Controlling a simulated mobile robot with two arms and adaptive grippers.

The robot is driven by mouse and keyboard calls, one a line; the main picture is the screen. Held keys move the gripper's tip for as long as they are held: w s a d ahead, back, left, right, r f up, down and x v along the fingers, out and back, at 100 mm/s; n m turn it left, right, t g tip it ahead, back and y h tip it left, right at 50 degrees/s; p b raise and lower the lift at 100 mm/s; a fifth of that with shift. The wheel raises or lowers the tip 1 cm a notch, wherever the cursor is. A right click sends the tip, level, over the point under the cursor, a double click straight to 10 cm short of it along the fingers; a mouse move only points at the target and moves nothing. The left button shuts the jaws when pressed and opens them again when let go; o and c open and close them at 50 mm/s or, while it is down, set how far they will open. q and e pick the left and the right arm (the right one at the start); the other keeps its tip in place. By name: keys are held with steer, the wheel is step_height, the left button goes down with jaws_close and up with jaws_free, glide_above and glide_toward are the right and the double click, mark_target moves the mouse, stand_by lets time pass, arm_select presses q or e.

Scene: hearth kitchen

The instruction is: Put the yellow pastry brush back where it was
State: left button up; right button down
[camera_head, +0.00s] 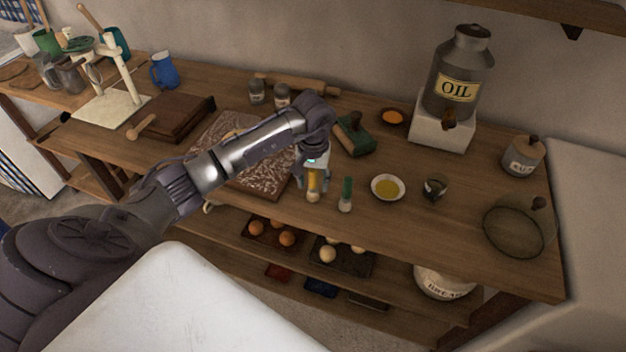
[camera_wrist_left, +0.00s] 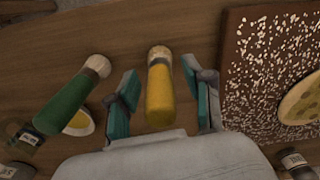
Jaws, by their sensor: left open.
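The yellow pastry brush (camera_head: 313,182) stands with its pale bristles down on the wooden counter, just right of the floured board. My left gripper (camera_head: 314,172) is above it in the head view. In the left wrist view, the yellow brush (camera_wrist_left: 160,92) lies between the two open fingers of the left gripper (camera_wrist_left: 162,90), with a visible gap at each side. A green brush (camera_head: 347,190) stands bristles down to its right; it also shows in the left wrist view (camera_wrist_left: 65,108). My right gripper is not in view.
A floured board (camera_head: 265,181) is close left of the brush. A small bowl of yellow liquid (camera_head: 388,187), a small glass jar (camera_head: 434,188) and a glass dome (camera_head: 515,230) stand to the right. The counter's front edge (camera_head: 400,236) is close. A lower shelf holds egg trays (camera_head: 345,262).

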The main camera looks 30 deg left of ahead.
arm_select(q)
steer(key=shift+r, duration=0.3)
step_height(320, 180, up, 11)
steer(key=b, duration=0.3)
steer(key=shift+f, duration=0.2)
steer(key=shift+r, duration=0.55)
